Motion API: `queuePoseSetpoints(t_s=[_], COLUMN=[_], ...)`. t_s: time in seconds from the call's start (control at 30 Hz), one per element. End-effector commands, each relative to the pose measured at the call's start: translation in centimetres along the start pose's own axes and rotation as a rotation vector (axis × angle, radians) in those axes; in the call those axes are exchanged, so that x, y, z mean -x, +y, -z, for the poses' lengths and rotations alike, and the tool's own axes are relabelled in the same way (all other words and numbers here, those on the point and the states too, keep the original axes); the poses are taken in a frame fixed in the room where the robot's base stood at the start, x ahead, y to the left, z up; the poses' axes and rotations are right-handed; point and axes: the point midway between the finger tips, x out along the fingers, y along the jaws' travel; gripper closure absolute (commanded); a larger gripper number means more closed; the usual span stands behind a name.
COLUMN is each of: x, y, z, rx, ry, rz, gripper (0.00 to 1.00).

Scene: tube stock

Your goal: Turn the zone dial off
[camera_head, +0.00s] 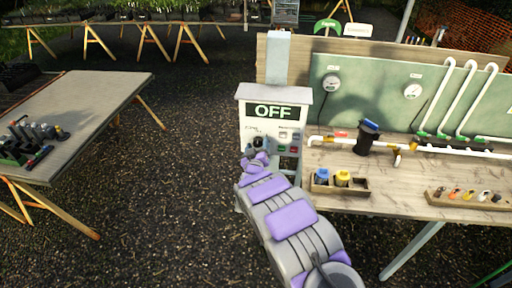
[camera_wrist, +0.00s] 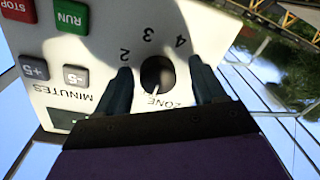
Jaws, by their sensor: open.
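The zone dial (camera_wrist: 157,75) is a round dark knob on the white control box (camera_head: 258,125). In the wrist view the numbers 2, 3 and 4 curve around it and the word ZONE sits below it. A pale mark shows near the knob's lower edge in the picture. My gripper (camera_wrist: 163,92) is open, with one dark finger on each side of the knob and small gaps visible. I cannot tell whether either finger touches it. In the head view my gripper (camera_head: 257,154) is at the box's front and partly hides the dial. A large OFF sign (camera_head: 273,111) tops the box.
Beside the dial are a green RUN button (camera_wrist: 71,17), a red STOP button (camera_wrist: 19,8) and grey minute buttons (camera_wrist: 75,76). A wooden bench (camera_head: 400,185) with white pipes stands right of the box. Another table (camera_head: 85,110) stands left, with open gravel between.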

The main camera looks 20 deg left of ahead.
Motion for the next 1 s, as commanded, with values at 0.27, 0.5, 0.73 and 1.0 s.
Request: queuePoseSetpoints(t_s=[0.27,0.5,0.73,1.0], x=[2.0,5.6,9.4,14.0], y=[-0.2,-0.3,-0.5,-0.5], z=[0.2,0.1,0.0,-0.1], rx=[0.002,0.005,0.005,0.006], ry=[0.002,0.0,-0.001,-0.003], rz=[0.001,0.002,0.005,0.005], gripper=[0.31,0.31,0.31,0.31])
